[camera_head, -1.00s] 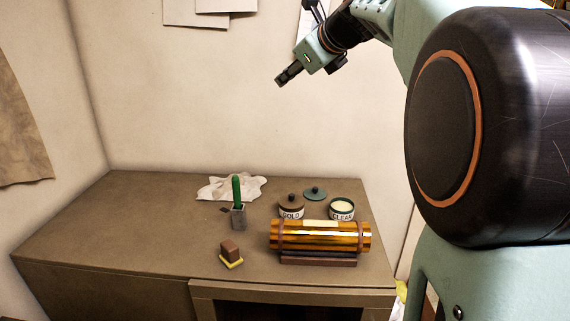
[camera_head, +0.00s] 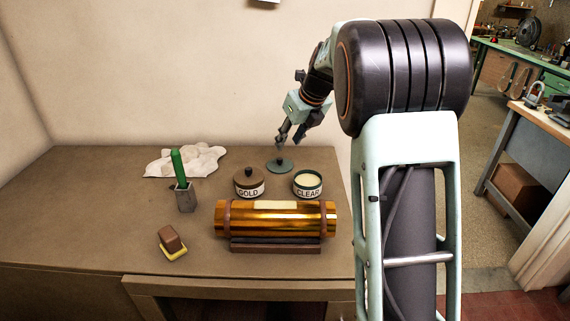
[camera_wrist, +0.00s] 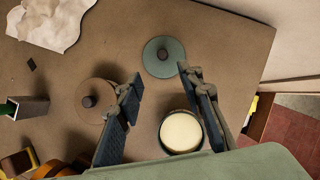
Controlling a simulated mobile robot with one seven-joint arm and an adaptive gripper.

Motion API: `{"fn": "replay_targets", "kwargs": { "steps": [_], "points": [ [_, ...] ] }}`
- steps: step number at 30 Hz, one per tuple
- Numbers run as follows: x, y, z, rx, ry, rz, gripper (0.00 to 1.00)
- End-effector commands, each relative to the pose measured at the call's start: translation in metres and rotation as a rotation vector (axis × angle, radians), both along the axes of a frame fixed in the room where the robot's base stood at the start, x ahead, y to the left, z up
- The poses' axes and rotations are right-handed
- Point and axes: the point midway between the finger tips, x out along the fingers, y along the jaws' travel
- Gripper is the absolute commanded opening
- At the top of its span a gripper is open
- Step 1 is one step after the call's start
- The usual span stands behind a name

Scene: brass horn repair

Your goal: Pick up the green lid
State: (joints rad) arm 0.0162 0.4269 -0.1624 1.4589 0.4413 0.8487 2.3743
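The green lid (camera_head: 279,166) is a flat round disc with a dark knob, lying on the table behind the two jars. In the wrist view the green lid (camera_wrist: 163,57) lies ahead of my fingertips and between their lines. My gripper (camera_head: 290,138) is just above the lid in the head view. In the wrist view my gripper (camera_wrist: 160,78) has its two fingers apart, with nothing between them. The CLEAR jar (camera_head: 308,184) is uncovered and shows pale contents. The GOLD jar (camera_head: 248,182) has a brown knobbed lid on it.
A brass tube (camera_head: 277,219) lies on a dark stand in front of the jars. A green-handled tool stands in a grey holder (camera_head: 186,198). A crumpled cloth (camera_head: 186,160) and a brown block on a yellow base (camera_head: 171,241) lie at left.

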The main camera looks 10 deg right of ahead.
Motion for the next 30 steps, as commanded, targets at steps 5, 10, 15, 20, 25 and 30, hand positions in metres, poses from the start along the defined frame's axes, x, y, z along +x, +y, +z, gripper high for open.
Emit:
{"fn": "replay_targets", "kwargs": {
  "steps": [5,10,15,20,25,30],
  "points": [
    [0.012,0.005,-0.026,0.001,0.005,-0.001,0.34],
    [0.023,0.009,-0.042,0.001,0.002,-0.001,0.34],
    [0.029,0.009,-0.052,0.000,0.002,-0.002,0.34],
    [0.041,0.010,-0.070,0.001,0.003,-0.001,0.34],
    [0.050,0.014,-0.087,0.000,0.000,0.000,0.34],
    [0.052,0.015,-0.090,0.000,-0.001,0.000,0.34]
  ]
}}
